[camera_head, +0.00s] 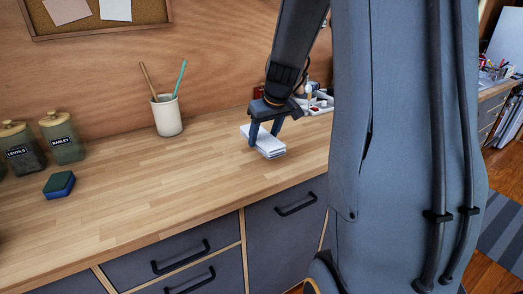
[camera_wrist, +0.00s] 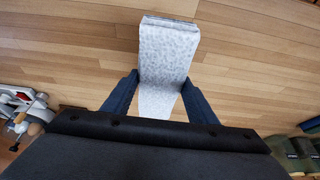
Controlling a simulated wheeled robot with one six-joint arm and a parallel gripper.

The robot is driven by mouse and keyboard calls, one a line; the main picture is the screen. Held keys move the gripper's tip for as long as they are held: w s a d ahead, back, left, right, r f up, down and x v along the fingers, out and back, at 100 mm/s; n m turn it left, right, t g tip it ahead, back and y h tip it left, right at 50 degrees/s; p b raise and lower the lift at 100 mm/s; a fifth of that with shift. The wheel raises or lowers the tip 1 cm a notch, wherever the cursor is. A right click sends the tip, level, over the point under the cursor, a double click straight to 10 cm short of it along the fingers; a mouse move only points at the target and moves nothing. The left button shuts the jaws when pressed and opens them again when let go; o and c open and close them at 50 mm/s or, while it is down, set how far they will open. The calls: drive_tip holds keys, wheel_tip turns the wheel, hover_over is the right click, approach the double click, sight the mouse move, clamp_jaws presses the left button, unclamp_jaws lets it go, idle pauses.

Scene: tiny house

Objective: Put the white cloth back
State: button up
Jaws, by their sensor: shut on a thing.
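The white cloth (camera_head: 268,146) is a folded, flat stack with a faint grey pattern on the wooden counter, right of the cup. My gripper (camera_head: 264,134) is above it, pointing down, with its fingers at the cloth's sides. In the wrist view the cloth (camera_wrist: 167,50) lies lengthwise between the two fingers of my gripper (camera_wrist: 160,97), which is shut on it. I cannot tell whether the cloth touches the counter or is slightly above it.
On the wooden counter (camera_head: 150,190) stand a white cup (camera_head: 167,117) with two brushes, labelled jars (camera_head: 62,138) and a green-blue sponge (camera_head: 59,185). A tray of small items (camera_head: 318,102) is behind my gripper. The counter's front middle is clear.

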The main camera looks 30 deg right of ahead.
sight(264, 161)
drive_tip(key=shift+f, duration=2.7)
drive_tip(key=shift+f, duration=0.2)
drive_tip(key=o, duration=1)
drive_tip(key=shift+r, duration=0.1)
drive_tip(key=shift+r, duration=0.1)
drive_tip(key=shift+s+r, duration=0.1)
drive_tip(key=shift+r, duration=0.25)
drive_tip(key=b+v, duration=0.1)
drive_tip(key=v, duration=1)
drive_tip(key=s+a+f, duration=0.2)
drive_tip(key=a, duration=0.1)
drive_tip(key=s+a+f+g, duration=0.1)
drive_tip(key=s+a+f, duration=0.1)
drive_tip(key=s+a, duration=0.1)
drive_tip(key=s+a+f+g, duration=0.1)
drive_tip(key=s+a+f, duration=0.1)
drive_tip(key=a, duration=0.3)
drive_tip(key=shift+s+f, duration=0.15)
drive_tip(key=shift+f, duration=0.15)
drive_tip(key=s+a+f+g, duration=0.2)
drive_tip(key=s+a+f, duration=0.3)
drive_tip(key=s, duration=0.5)
drive_tip(key=shift+a+f, duration=0.15)
drive_tip(key=shift+a, duration=0.55)
